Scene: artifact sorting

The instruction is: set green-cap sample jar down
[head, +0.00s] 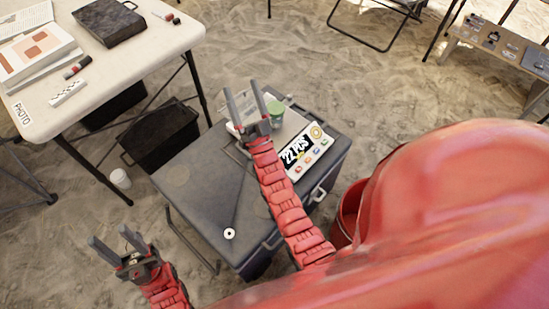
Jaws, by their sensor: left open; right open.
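The green-cap sample jar (275,113) stands upright toward the far side of the dark case-like table (195,185), next to a pale flat item. My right gripper (242,90) is open, with its fingers just left of the jar and none around it. Whether a finger touches the jar I cannot tell. The jar's lower part is partly hard to make out. My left gripper (108,236) is open and empty, out over the sand left of the dark table.
A white panel (322,131) with a black display lies right of my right arm. A small white ring (229,233) lies near the front edge. A white table (130,62) with books and a black case stands at upper left. A white cup (120,179) stands on the sand.

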